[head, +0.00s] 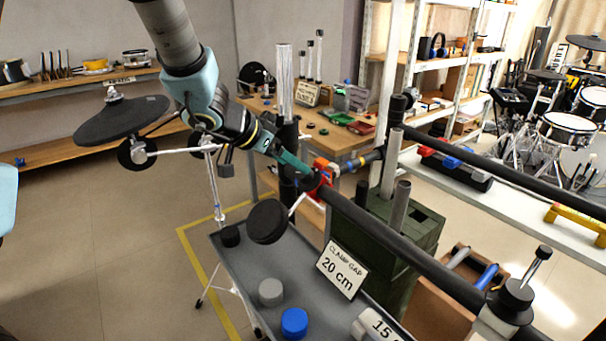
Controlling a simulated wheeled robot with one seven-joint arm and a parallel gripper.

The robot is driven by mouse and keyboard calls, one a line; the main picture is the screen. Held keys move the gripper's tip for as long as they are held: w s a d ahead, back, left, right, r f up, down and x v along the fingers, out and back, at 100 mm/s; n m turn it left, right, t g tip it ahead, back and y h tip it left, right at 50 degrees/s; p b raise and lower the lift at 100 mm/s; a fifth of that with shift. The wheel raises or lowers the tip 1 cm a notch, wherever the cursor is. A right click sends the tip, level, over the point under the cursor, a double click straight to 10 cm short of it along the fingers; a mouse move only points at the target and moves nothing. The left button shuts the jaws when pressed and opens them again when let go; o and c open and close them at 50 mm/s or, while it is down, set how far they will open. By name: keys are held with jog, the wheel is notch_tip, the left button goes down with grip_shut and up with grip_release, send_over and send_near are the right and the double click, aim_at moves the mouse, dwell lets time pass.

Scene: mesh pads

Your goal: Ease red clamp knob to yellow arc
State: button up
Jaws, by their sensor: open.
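A red clamp piece (323,167), which looks like the clamp knob, sits at the upper end of the long black bar (400,246). My arm reaches in from the upper left. My gripper (313,179) is open, with its dark fingers close beside the red piece. I cannot tell whether they touch it or stand around it, as the fingers cover part of it. I cannot tell whether this is the yellow arc.
A grey tray (258,255) below holds blue and grey caps and a "CLAMP GAP 20 cm" card (342,270). A round black pad (267,221) stands just below my gripper. Another black pad (122,120) is at the left. A green crate (400,240) stands behind the bar.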

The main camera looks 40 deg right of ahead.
aim_at(305, 176)
jog(key=x, duration=0.5)
jog(key=shift+d+f, duration=0.3)
jog(key=shift+c, duration=0.2)
grip_shut()
